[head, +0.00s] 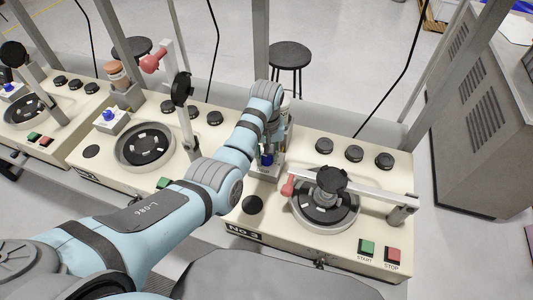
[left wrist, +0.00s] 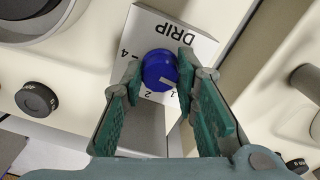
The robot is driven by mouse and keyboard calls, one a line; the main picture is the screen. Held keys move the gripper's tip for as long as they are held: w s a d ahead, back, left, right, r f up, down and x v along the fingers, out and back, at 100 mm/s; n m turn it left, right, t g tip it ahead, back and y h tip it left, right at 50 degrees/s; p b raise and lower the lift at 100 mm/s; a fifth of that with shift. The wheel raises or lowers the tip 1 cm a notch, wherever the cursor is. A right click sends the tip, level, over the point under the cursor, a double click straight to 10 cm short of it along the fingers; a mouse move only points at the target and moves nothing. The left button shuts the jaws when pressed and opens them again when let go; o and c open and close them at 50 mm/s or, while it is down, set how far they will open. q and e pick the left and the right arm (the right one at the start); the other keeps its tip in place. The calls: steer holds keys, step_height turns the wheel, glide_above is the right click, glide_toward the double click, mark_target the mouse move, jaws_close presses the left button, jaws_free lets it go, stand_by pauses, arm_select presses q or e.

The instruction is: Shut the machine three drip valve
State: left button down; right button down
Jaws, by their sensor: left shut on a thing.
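Machine three (head: 330,240), a cream bench unit labelled "No 3", stands at the right in the head view. Its drip valve is a blue knob (head: 266,160) on a small white box at the unit's back left. In the left wrist view the knob (left wrist: 160,70) sits on a plate marked "DRIP" with numbers around it. Its white mark points down and right, near the 1. My left gripper (left wrist: 160,76) has its green fingers on both sides of the knob and is shut on it. The arm hides part of the box in the head view. My right gripper is not in view.
A swing arm with a red knob (head: 288,187) lies across the round plate (head: 325,213) of machine three. Green START (head: 366,248) and red STOP (head: 393,256) buttons are at its front right. Another machine (head: 120,165) stands to the left. Frame posts rise behind.

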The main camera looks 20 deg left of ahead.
mark_target(266, 157)
arm_select(q)
steer(key=shift+s+f+n, duration=0.15)
steer(key=shift+n, duration=0.25)
steer(key=c, duration=1.2)
jaws_free()
steer(key=shift+c, duration=0.2)
steer(key=shift+r, duration=0.4)
step_height(266, 157, up, 7)
steer(key=shift+f, duration=0.1)
